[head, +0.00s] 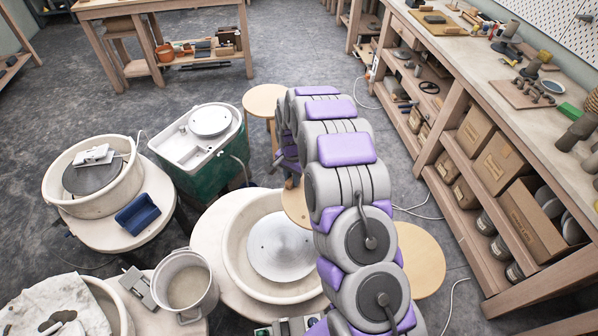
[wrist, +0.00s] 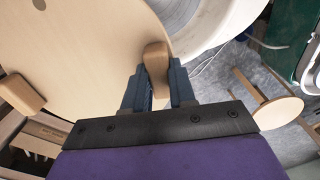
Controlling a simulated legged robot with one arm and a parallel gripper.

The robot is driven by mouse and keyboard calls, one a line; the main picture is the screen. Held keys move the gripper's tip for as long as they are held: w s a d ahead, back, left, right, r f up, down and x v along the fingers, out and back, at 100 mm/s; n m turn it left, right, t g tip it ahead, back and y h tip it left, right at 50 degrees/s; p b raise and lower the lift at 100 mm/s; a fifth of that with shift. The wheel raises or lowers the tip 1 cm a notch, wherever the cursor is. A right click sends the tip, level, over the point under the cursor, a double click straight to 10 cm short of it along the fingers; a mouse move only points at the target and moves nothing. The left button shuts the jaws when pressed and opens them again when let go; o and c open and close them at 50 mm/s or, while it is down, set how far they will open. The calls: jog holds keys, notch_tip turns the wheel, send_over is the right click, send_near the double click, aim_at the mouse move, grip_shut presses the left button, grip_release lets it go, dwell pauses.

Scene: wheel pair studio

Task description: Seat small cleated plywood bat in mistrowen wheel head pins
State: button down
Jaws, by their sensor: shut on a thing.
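The plywood bat (wrist: 90,45) is a pale round disc filling the upper left of the wrist view. It has two wooden cleats and a dark hole near the top edge. My gripper (wrist: 160,80) is shut on the near cleat (wrist: 156,62), one blue-grey finger on each side. The other cleat (wrist: 22,95) is free at the left. A grey metal wheel head (wrist: 190,18) in a white basin shows past the bat's edge. In the head view this appears to be the middle wheel head (head: 280,246), bare on top. A tan edge of the bat (head: 293,206) shows beside my arm; the rest is hidden. I cannot make out the pins.
A wheel with a grey head (head: 92,176) and a green-bodied wheel (head: 210,121) stand to the left. A bucket (head: 186,284) stands left of the middle wheel. Round wooden stools (head: 420,262) stand nearby. A long workbench (head: 480,75) runs along the right. Open floor lies behind.

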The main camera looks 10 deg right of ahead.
jog(key=a+f+m, duration=0.1)
jog(key=f+m, duration=0.2)
jog(key=f, duration=0.5)
jog(key=w+a+f+m+b, duration=0.1)
jog(key=a+f+m, duration=0.1)
jog(key=f, duration=0.7)
jog(key=w+a+f+m, duration=0.1)
jog(key=f+m, duration=0.3)
jog(key=f, duration=0.4)
jog(key=shift+w+a+f, duration=0.25)
jog(key=shift+a, duration=0.25)
jog(key=shift+d+f+b, duration=0.1)
jog(key=shift+f+b, duration=0.2)
jog(key=shift+d, duration=0.15)
jog(key=shift+a, duration=0.2)
